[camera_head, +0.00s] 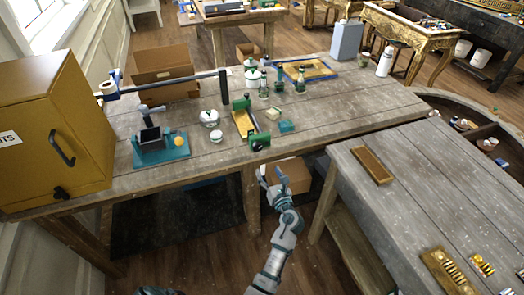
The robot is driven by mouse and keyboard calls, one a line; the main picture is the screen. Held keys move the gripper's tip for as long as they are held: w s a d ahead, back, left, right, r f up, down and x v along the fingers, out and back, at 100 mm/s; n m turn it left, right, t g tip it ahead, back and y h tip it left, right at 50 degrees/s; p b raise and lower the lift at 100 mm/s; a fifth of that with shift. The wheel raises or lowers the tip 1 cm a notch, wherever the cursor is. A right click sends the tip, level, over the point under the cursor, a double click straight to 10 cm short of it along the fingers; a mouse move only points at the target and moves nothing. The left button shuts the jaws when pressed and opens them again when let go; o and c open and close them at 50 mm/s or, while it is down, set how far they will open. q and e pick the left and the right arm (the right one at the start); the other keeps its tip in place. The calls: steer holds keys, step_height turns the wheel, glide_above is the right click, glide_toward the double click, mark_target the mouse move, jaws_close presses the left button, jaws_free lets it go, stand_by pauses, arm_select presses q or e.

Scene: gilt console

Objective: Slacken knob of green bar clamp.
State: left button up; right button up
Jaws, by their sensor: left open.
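The green bar clamp (260,137) lies near the front edge of the grey wooden workbench (325,115). Its two green ends stand at either side of a yellowish piece (244,123), and a dark round knob (257,146) shows at the near end. Whether the clamp grips that piece is too small to tell. My left gripper (274,177) is open and empty, in front of the bench edge and below the clamp in the picture, apart from it. My right gripper is not in view.
A teal-based device (165,155), white jars (209,118), a teal box (286,126) and green bottles (280,82) stand around the clamp. A yellow cabinet (45,140) is at left. A second table (430,180) stands at right. A cardboard box (290,177) sits below the bench.

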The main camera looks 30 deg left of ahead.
mark_target(258, 150)
arm_select(q)
steer(key=x, duration=0.6)
steer(key=b+x, duration=0.1)
steer(key=x, duration=0.5)
steer(key=shift+w+d, duration=0.25)
steer(key=shift+d, duration=0.05)
steer(key=shift+w+a, duration=0.3)
steer(key=shift+a, duration=0.6)
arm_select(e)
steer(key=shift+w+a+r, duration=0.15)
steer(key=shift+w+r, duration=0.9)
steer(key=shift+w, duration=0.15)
arm_select(q)
steer(key=shift+d, duration=0.2)
steer(key=c, duration=1.2)
steer(key=shift+o, duration=0.2)
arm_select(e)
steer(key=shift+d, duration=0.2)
arm_select(q)
steer(key=shift+n, duration=0.3)
